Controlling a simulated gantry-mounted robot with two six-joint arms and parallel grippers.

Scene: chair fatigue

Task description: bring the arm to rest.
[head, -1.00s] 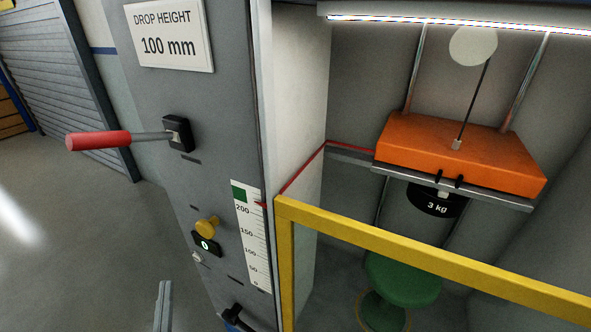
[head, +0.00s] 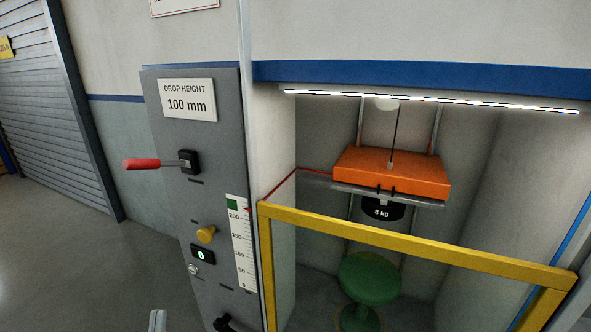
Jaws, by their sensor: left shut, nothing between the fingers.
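My left gripper (head: 158,321) shows only as a narrow grey tip at the bottom edge, left of the grey control panel (head: 212,135). Its fingers are together with nothing seen between them, and it is apart from the panel. The rest of that arm is out of frame. My right gripper is not in view.
A lever with a red grip (head: 141,164) sticks out left from the panel. Below it are a yellow knob (head: 206,234) and a small display reading 0 (head: 202,254). A yellow frame (head: 400,245) fronts the bay with the orange block (head: 390,172), the 3 kg weight (head: 381,210) and a green stool (head: 369,278). Floor at left is clear.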

